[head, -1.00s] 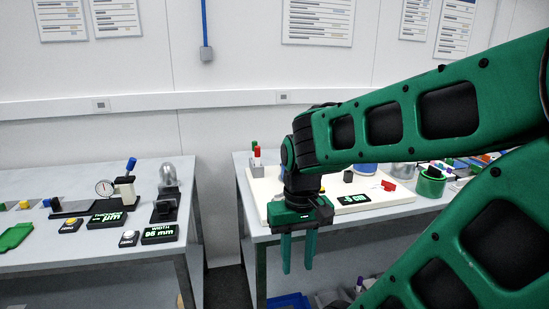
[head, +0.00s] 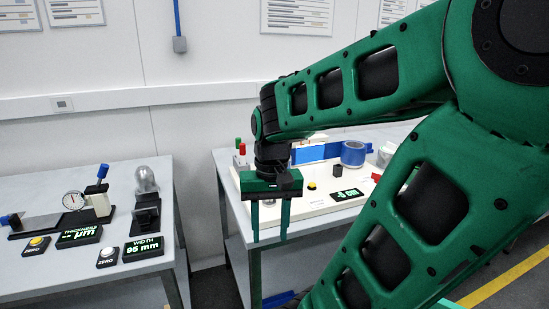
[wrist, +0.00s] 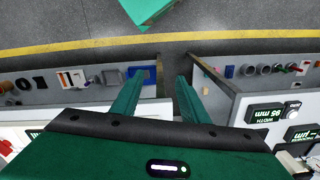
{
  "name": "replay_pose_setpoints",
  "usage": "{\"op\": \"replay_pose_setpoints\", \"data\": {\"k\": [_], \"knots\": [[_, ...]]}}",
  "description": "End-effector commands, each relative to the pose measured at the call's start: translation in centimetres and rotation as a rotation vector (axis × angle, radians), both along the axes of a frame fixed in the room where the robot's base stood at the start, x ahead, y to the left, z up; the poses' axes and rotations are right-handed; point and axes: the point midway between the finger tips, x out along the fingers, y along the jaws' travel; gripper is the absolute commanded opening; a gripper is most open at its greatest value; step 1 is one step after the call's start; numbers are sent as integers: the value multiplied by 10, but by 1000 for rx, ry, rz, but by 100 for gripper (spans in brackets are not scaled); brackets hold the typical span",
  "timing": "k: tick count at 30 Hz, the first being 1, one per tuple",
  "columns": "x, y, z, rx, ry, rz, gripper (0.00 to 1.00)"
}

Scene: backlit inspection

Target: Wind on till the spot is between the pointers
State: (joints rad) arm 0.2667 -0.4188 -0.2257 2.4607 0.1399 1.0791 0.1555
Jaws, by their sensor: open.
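A blue roll (head: 353,153) stands on the white board (head: 310,205) on the right table. A flat blue band (head: 312,155) shows to its left, partly behind my arm. I cannot make out a spot or pointers. A small display reading in cm (head: 349,195) and a yellow button (head: 312,185) sit on the board. My gripper (head: 270,225) is open and empty, pointing down in front of the board's left front edge, apart from everything. In the wrist view its two fingers (wrist: 160,85) are spread with floor and table edges beyond. My arm hides part of the board.
The left table carries a dial gauge (head: 73,200), a thickness display (head: 79,236), a width display (head: 143,248) and a glass bulb on a black stand (head: 146,180). Red- and green-topped pens stand in a holder (head: 240,160). A gap separates the tables. A yellow line (wrist: 100,42) crosses the floor.

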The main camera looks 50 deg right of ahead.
Motion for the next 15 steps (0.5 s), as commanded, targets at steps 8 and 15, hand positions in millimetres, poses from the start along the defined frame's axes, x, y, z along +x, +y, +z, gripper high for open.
{"op": "replay_pose_setpoints", "data": {"k": [8, 15], "knots": [[93, -90, 40, 12, 2, -559, 41], [151, -185, 50, 3, 12, -1020, 41]]}}
